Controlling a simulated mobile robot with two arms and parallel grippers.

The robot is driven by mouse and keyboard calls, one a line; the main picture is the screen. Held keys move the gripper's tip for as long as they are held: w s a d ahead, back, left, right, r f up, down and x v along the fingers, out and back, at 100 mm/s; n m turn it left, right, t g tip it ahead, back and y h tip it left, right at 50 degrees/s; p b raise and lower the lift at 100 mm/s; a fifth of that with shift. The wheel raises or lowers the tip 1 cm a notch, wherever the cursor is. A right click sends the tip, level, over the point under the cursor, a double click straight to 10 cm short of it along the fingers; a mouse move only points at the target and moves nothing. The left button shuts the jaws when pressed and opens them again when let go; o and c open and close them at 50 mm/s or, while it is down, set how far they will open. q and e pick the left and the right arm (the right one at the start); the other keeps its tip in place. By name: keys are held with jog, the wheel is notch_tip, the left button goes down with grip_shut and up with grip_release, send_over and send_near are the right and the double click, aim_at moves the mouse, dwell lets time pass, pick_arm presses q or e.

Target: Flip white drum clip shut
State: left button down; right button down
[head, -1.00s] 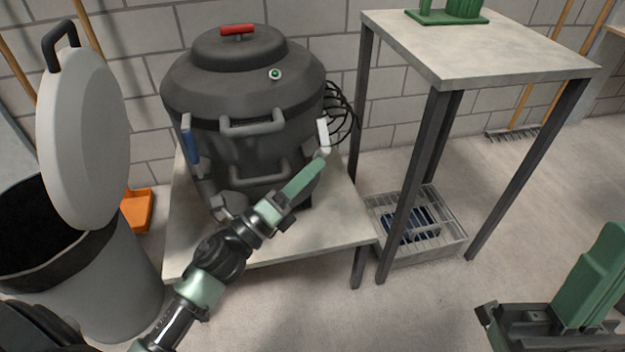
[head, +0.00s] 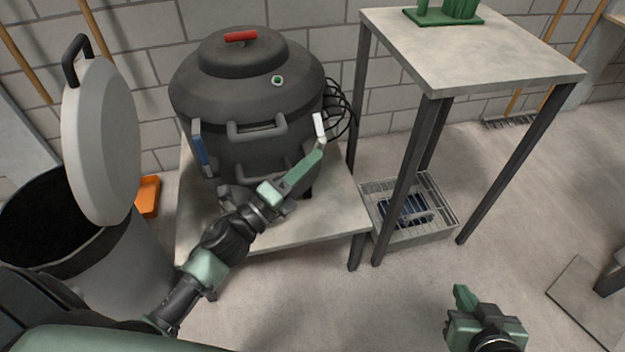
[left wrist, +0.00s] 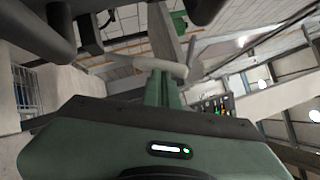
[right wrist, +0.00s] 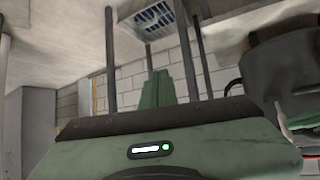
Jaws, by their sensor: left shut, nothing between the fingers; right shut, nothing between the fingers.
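The dark grey drum (head: 250,100) stands on a low table with its lid on. The white clip (head: 319,127) is on the drum's right side below the lid rim, roughly upright; I cannot tell whether it is latched. It also shows in the right wrist view (right wrist: 283,121). My left gripper (head: 319,147) is shut and empty, its tips at the clip's lower end. In the left wrist view its fingers (left wrist: 160,88) reach a pale bar, and contact is unclear. My right gripper (head: 463,297) is shut and empty, low over the floor, far from the drum.
A blue clip (head: 200,150) is on the drum's left side. The low table (head: 285,232) supports the drum. A tall table (head: 470,50) stands to the right, with a wire crate (head: 440,225) beneath. A grey bin (head: 115,275) with raised lid (head: 105,150) is at left. Black cables hang behind the drum.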

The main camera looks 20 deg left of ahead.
jog(key=s+d+f+g+h+p, duration=0.1)
jog(key=s+d+f+g+p, duration=0.1)
jog(key=s+g, duration=0.3)
jog(key=s+d+f+g+h+p, duration=0.1)
jog(key=s+d+g+p, duration=0.15)
jog(key=s, duration=0.45)
pick_arm(q)
jog(key=shift+w+a+r+n+g+y+p, duration=0.3)
jog(key=shift+w+r+n+p, duration=0.25)
jog(key=shift+p, duration=0.6)
jog(key=shift+w+a+r+n+g+y+p, duration=0.15)
jog(key=shift+w+a+r+n+g+p, duration=0.2)
jog(key=shift+n+p, duration=0.6)
jog(key=shift+w+a+r+n+g+y+p, duration=0.15)
jog(key=shift+w+a+r+n+y+p, duration=0.3)
jog(key=shift+p, duration=0.85)
pick_arm(e)
jog(key=s+f, duration=0.2)
jog(key=f, duration=1)
jog(key=s+f+g, duration=0.1)
jog(key=s+f, duration=0.1)
jog(key=f, duration=1)
jog(key=shift+s+a+f, duration=0.15)
jog(key=shift+s+f, duration=0.05)
jog(key=shift+f, duration=0.05)
pick_arm(q)
jog(key=shift+w+d+f, duration=0.1)
jog(key=shift+d, duration=0.05)
